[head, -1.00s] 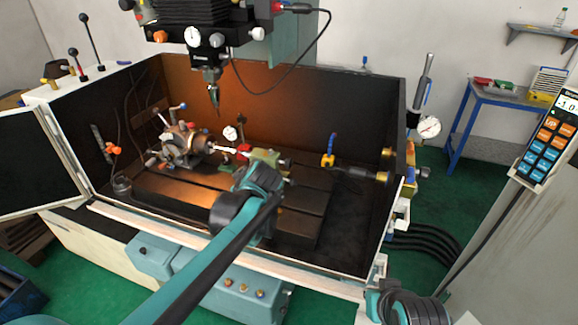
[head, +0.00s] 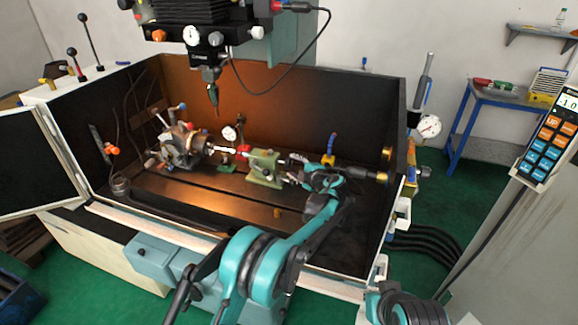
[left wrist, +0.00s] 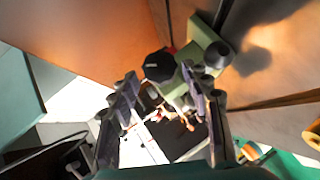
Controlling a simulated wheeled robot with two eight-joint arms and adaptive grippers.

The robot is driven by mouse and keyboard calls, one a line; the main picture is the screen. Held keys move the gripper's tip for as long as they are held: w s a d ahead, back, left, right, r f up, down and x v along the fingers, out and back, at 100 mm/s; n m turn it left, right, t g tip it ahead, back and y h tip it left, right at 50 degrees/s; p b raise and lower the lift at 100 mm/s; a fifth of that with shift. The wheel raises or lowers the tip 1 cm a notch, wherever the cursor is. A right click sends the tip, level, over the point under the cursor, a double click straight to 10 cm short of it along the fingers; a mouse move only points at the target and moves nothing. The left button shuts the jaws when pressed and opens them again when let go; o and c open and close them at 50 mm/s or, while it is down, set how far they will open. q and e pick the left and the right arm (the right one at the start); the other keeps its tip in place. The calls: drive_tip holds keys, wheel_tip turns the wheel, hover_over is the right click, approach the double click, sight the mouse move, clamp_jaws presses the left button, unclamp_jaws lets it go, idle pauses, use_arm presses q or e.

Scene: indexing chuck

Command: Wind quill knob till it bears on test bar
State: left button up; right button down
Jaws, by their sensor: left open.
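The green tailstock (head: 265,170) stands on the machine table, and shows upper right of centre in the left wrist view (left wrist: 208,38). Its black faceted quill knob (left wrist: 158,66) lies just beyond the fingertips there. In the head view my gripper partly hides the knob end. My left gripper (head: 302,168) is at the tailstock's right end, open, with its two fingers (left wrist: 168,98) apart and nothing clearly held between them. The thin bright test bar (head: 222,149) runs from the chuck (head: 182,145) towards the tailstock. I cannot tell whether the quill touches it. My right gripper is out of view.
The spindle tool (head: 212,92) hangs above the chuck. A blue-handled valve (head: 329,150) is behind my gripper. The enclosure's front edge (head: 180,233) lies under my arm. The front table is mostly clear.

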sight(291, 164)
use_arm(q)
drive_tip(key=shift+b+x, duration=0.5)
drive_tip(key=shift+x, duration=1.8)
drive_tip(key=c, duration=0.9)
drive_tip(key=m+g+p, duration=0.1)
drive_tip(key=p, duration=0.1)
drive_tip(key=g+p, duration=0.1)
drive_tip(key=p, duration=0.1)
drive_tip(key=shift+r+m+g, duration=0.25)
drive_tip(key=shift+m+g, duration=0.05)
drive_tip(key=shift+m, duration=0.1)
drive_tip(key=m+g+p, duration=0.1)
drive_tip(key=g+p, duration=0.1)
drive_tip(key=shift+f+p, duration=0.1)
drive_tip(key=shift+p, duration=0.3)
drive_tip(key=shift+f+m+g+p, duration=0.15)
drive_tip(key=shift+m+g+p, duration=0.2)
drive_tip(key=shift+p, duration=0.35)
